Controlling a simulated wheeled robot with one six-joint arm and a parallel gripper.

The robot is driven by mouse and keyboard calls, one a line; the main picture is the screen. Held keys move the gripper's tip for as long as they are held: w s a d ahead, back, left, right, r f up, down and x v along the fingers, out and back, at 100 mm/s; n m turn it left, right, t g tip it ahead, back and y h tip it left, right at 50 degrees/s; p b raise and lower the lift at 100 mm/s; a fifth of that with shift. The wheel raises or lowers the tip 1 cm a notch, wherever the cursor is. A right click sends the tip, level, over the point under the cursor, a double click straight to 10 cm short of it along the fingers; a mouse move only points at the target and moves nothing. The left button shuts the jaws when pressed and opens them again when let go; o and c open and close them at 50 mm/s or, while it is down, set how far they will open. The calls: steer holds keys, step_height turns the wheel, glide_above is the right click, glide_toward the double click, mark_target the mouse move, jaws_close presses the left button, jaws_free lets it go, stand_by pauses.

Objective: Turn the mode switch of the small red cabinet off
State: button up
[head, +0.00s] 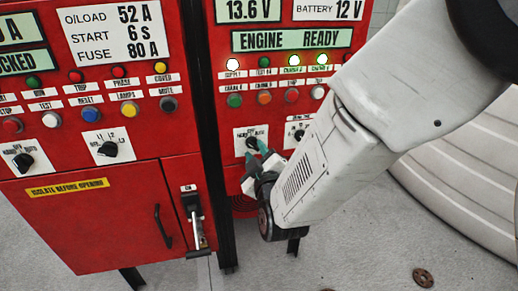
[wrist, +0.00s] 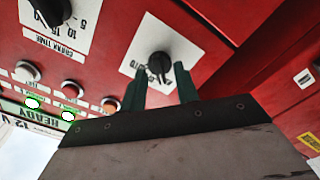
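The small red cabinet (head: 231,183) with the "ENGINE READY" panel stands right of the larger red cabinet in the head view. Its mode switch is a black rotary knob (head: 252,142) on a white label, partly hidden by my gripper (head: 259,155). In the wrist view the picture is turned over, and the knob (wrist: 159,64) shows on its white plate. My gripper (wrist: 158,75) is open there, with one green finger on each side of the knob and gaps visible between. I cannot tell which position the knob points to.
A second knob (wrist: 52,10) marked "CRANK TIME" is beside the mode switch. Lit lamps and buttons (head: 234,100) sit above. The larger cabinet (head: 90,220) has more knobs and a lever handle (head: 195,222). A pale ribbed round body (head: 465,170) stands at right.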

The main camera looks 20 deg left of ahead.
steer(key=shift+w+a, duration=0.3)
steer(key=shift+w, duration=0.15)
jaws_close()
steer(key=shift+m, duration=0.3)
steer(key=m, duration=0.8)
stand_by(0.4)
